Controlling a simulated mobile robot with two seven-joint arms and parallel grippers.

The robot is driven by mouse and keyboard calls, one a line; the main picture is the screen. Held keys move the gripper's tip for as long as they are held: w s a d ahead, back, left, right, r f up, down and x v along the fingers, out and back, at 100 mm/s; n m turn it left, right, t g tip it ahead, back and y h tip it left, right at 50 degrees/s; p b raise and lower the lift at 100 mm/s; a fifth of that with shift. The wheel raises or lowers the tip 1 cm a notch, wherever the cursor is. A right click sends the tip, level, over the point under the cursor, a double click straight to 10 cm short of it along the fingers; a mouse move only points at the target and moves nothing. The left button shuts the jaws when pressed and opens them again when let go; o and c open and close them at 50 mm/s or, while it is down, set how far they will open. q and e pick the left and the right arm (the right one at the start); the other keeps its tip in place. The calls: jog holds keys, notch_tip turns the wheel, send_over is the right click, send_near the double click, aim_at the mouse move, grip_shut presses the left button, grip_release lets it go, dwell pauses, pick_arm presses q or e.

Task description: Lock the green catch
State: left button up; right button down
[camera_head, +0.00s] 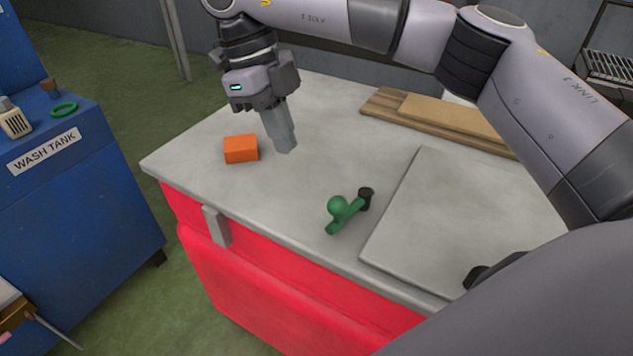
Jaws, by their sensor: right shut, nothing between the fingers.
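The green catch (346,213) is a short green bar with a round green knob. It sits on the grey top of the red cabinet, left of a raised grey plate (455,225). A black pivot is at the bar's far right end, and the bar slants toward the near left. My right gripper (286,150) is shut and empty. It points down above the cabinet top, behind and to the left of the catch, apart from it. My left gripper is not in view.
An orange block (240,149) lies on the cabinet top (205,150), left of my right gripper. Wooden boards (440,116) lie at the back. A blue wash tank (75,200) stands at the left with a green ring (64,109). My right arm spans the upper right.

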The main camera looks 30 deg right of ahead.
jog(key=s+d+f+b, duration=0.1)
jog(key=s+d+f, duration=0.2)
jog(key=f, duration=0.3)
jog(key=shift+s+f, duration=0.3)
jog(key=shift+s, duration=0.6)
